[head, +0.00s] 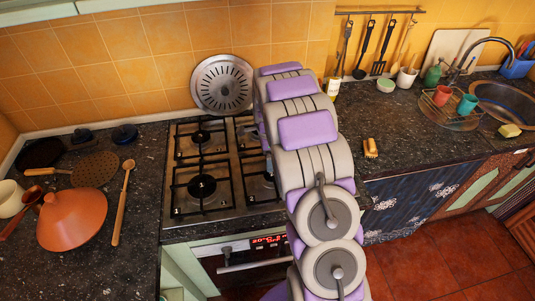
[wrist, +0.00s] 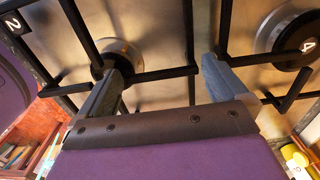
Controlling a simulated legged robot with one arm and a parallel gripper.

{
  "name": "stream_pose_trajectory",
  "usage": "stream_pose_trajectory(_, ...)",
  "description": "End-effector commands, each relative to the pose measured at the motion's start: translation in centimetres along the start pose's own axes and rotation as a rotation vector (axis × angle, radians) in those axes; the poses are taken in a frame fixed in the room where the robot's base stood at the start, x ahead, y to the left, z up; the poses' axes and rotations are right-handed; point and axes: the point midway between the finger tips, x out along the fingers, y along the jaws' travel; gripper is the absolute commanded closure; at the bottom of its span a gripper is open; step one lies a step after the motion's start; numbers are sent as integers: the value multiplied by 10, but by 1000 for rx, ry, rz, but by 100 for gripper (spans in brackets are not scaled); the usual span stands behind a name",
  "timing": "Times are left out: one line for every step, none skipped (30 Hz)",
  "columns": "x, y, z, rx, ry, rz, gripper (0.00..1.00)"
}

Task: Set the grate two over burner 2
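In the wrist view, my gripper (wrist: 160,64) is open, its two grey fingers spread wide with nothing seen clamped between them. Black grate bars (wrist: 152,76) cross the hob close to the fingers. A dark "2" mark (wrist: 14,22) is at upper left, with a round burner (wrist: 118,50) partly behind the left finger. A "4" mark (wrist: 307,45) is by another burner (wrist: 270,40) at right. In the head view, black grates (head: 201,166) lie over the left burners of the hob (head: 218,212). My arm hides part of the right side and my gripper there.
A round perforated metal disc (head: 222,85) leans on the tiled wall behind the hob. An orange tagine lid (head: 71,218) and a wooden spoon (head: 123,202) lie on the left counter. A brush (head: 370,148) lies right of my arm, with mostly clear counter around it.

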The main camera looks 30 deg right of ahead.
Motion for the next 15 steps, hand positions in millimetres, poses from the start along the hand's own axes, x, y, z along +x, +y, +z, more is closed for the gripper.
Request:
stream_pose_trajectory(0, 0, 0, 0, 0, 0, 0)
stream_pose_trajectory(0, 0, 0, 0, 0, 0, 0)
stream_pose_trajectory(0, 0, 0, 0, 0, 0, 0)
stream_pose_trajectory(0, 0, 0, 0, 0, 0, 0)
stream_pose_trajectory(0, 0, 0, 0, 0, 0, 0)
stream_pose_trajectory(-2, 0, 0, 0, 0, 0, 0)
stream_pose_trajectory(-4, 0, 0, 0, 0, -1, 0)
stream_pose_trajectory(-6, 0, 0, 0, 0, -1, 0)
stream_pose_trajectory(-10, 0, 0, 0, 0, -1, 0)
stream_pose_trajectory(-14, 0, 0, 0, 0, 0, 0)
stream_pose_trajectory(-20, 0, 0, 0, 0, 1, 0)
stream_pose_trajectory(-28, 0, 0, 0, 0, 0, 0)
stream_pose_trajectory(-34, 0, 0, 0, 0, -1, 0)
stream_pose_trajectory(-41, 0, 0, 0, 0, -2, 0)
stream_pose_trajectory(-50, -1, 0, 0, 0, -2, 0)
